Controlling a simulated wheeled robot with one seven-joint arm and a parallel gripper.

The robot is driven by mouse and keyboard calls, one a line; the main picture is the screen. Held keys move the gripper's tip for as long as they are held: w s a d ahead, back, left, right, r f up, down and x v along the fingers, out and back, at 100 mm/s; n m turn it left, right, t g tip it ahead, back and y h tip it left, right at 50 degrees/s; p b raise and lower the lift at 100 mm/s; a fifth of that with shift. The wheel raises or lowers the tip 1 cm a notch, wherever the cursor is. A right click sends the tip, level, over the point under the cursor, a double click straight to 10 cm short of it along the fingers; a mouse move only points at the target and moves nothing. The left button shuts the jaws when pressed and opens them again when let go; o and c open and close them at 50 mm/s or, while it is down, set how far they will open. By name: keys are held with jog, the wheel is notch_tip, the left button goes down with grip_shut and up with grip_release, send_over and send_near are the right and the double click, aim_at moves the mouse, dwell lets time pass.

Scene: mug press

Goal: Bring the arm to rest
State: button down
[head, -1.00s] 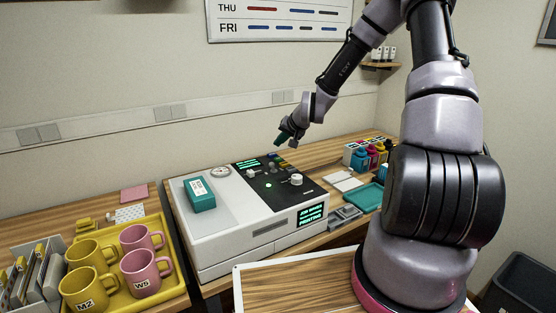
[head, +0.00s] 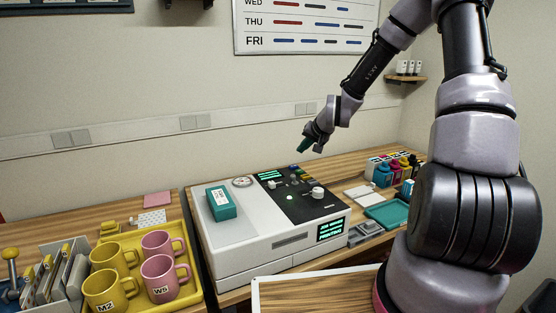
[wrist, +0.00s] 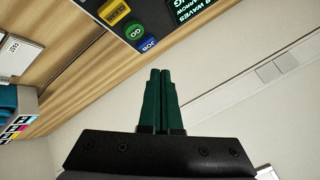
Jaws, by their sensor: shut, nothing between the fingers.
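My gripper (head: 303,147) is raised in the air above the back right part of the white press machine (head: 228,237). In the wrist view its two green fingers (wrist: 160,75) are together with nothing between them. The fingers are apart from the machine's dark control panel (head: 300,198), which also shows at the top of the wrist view (wrist: 112,35) with a green GO button (wrist: 134,31). A teal box (head: 221,203) lies on top of the machine at its left. The machine's front display (head: 331,230) is lit with text too small to read.
A yellow tray (head: 193,283) with yellow and pink mugs stands left of the machine. A teal tray (head: 388,214) and several ink bottles (head: 385,173) are to its right. A wall shelf (head: 408,79) is at the upper right. The air around my gripper is clear.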

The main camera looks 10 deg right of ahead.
jog(key=s+d+r+n+g+h, duration=0.1)
jog(key=s+d+r+h, duration=0.25)
jog(key=s+r, duration=1.25)
jog(key=s+d+r+y, duration=0.1)
jog(key=s+r, duration=0.4)
jog(key=s, duration=0.4)
jog(key=s+r+m+y, duration=0.1)
jog(key=s+r, duration=0.4)
jog(key=s, duration=0.4)
jog(key=shift+d+r, duration=0.25)
jog(key=shift+d, duration=0.15)
